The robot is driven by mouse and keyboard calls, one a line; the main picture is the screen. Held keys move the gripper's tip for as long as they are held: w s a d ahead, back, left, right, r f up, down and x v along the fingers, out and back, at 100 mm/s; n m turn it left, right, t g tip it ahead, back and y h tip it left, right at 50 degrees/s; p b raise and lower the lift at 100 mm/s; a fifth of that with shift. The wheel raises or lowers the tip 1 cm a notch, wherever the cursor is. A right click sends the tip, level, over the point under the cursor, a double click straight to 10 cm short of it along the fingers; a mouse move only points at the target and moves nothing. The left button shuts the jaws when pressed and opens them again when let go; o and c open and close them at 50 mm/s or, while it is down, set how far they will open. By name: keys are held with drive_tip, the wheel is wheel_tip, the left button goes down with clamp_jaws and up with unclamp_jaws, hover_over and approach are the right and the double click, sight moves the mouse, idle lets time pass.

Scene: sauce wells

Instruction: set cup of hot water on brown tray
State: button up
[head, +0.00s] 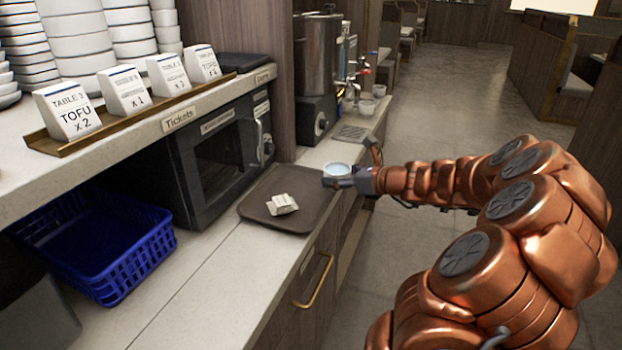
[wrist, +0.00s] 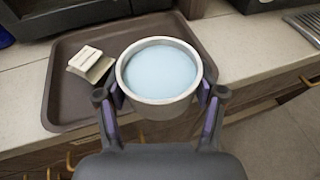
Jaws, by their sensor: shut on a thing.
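A white cup of pale blue water (wrist: 160,72) is held upright between the fingers of my gripper (wrist: 160,95), which is shut on its sides. In the head view the cup (head: 337,169) is at the right edge of the brown tray, with my gripper (head: 350,180) at it from the right. The brown tray (head: 262,193) lies on the counter and also shows in the wrist view (wrist: 62,105), behind and left of the cup. The cup overlaps the tray's right part in the wrist view. I cannot tell the gap between the cup's base and the tray.
A small white ticket stand (head: 282,204) lies on the tray, left of the cup. A microwave (head: 225,155) stands behind the tray. A blue basket (head: 105,250) is at the left. Water dispensers and cups (head: 365,107) are further back. The tray's middle has bare room.

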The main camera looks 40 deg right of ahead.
hover_over(313, 189)
drive_tip(key=shift+a+f, duration=0.1)
drive_tip(key=shift+f, duration=0.3)
drive_tip(key=shift+w+f, duration=0.1)
drive_tip(key=shift+f, duration=1.65)
drive_tip(key=shift+f, duration=0.1)
drive_tip(key=o, duration=1.3)
drive_tip(key=v, duration=1.2)
